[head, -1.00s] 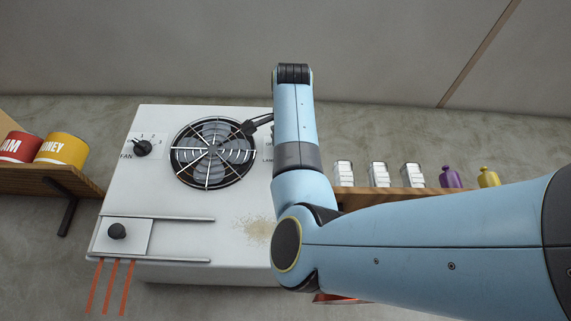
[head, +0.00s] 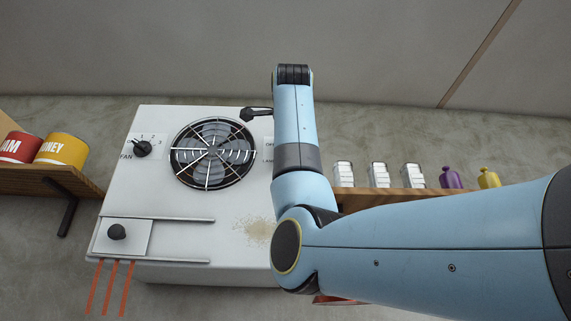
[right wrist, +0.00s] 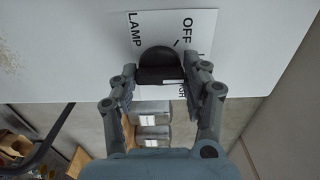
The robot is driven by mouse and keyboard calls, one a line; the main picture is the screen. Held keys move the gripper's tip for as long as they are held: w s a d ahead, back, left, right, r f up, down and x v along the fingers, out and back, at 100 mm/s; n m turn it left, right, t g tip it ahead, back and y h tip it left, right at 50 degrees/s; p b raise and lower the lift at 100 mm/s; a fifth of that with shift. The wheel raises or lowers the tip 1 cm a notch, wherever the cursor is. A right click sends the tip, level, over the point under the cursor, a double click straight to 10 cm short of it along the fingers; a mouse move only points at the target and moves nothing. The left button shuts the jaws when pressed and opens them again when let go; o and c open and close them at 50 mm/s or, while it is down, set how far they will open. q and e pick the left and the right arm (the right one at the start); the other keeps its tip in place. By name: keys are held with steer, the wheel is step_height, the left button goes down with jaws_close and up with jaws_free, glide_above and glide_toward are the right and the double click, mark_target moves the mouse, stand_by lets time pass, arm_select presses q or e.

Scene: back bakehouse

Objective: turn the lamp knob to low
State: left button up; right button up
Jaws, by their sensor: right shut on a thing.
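The lamp knob (right wrist: 158,58) is black and round with a raised grip bar, on a white plate (right wrist: 201,22) marked LAMP and OFF in the right wrist view. My right gripper (right wrist: 160,84) has its two fingers on opposite sides of the knob's bar, shut on it. The fingers cover part of the plate's lettering, and I cannot tell where the pointer stands. In the head view my right arm hides the knob; a dark part of the right gripper (head: 254,114) and the edge of the lamp plate (head: 268,149) show. My left gripper is not in view.
The white panel (head: 180,245) also carries a round fan grille (head: 213,153), a fan knob (head: 142,149) and a sliding plate with a black knob (head: 117,231). Shelves with tins (head: 60,149) and small containers (head: 379,174) stand left and right.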

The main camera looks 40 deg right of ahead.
steer(key=o, duration=1.2)
steer(key=shift+w, duration=0.1)
steer(key=shift+c, duration=0.2)
steer(key=v, duration=1.2)
steer(key=shift+f, duration=0.1)
